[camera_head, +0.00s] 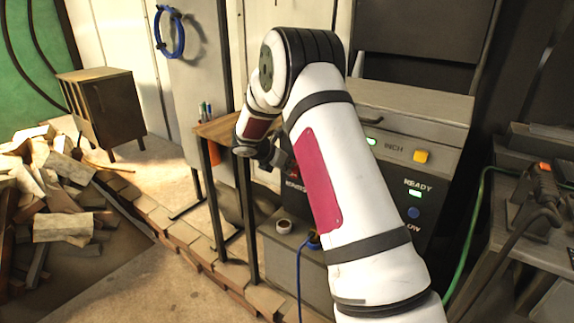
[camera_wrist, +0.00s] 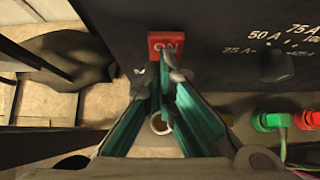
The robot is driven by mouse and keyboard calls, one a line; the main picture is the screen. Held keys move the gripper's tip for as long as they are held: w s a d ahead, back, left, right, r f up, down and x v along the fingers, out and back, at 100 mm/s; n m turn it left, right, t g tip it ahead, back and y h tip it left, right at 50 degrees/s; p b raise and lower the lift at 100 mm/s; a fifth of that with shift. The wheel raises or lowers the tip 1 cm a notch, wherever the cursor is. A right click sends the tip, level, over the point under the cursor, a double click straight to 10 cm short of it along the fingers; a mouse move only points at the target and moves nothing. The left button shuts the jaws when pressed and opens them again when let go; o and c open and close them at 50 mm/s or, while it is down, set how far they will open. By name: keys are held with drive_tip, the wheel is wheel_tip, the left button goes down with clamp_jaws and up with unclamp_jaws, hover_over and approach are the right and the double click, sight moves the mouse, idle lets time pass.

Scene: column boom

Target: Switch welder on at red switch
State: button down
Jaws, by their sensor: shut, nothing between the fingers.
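The red switch (camera_wrist: 166,42) with pale "ON" lettering is at the top centre of the wrist view, on the welder's dark front panel (camera_wrist: 215,60). My gripper (camera_wrist: 167,76) is shut and empty, its teal-sided fingers pointing at the switch. The fingertips overlap the switch's lower edge in the picture; I cannot tell whether they touch it. In the head view my gripper (camera_head: 284,161) is at the dark panel, mostly behind my arm, which hides much of the welder.
A selector knob (camera_wrist: 278,65) with amp marks and red and green connectors (camera_wrist: 270,121) are right of the switch. In the head view, a grey cabinet (camera_head: 430,155) with a yellow button stands behind my arm. A small wooden-topped table (camera_head: 215,128) stands to the left.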

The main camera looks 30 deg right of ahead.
drive_tip(key=shift+r, duration=0.1)
drive_tip(key=shift+r+p, duration=0.7)
drive_tip(key=shift+r, duration=0.05)
drive_tip(key=p+v, duration=0.2)
drive_tip(key=v, duration=1.1)
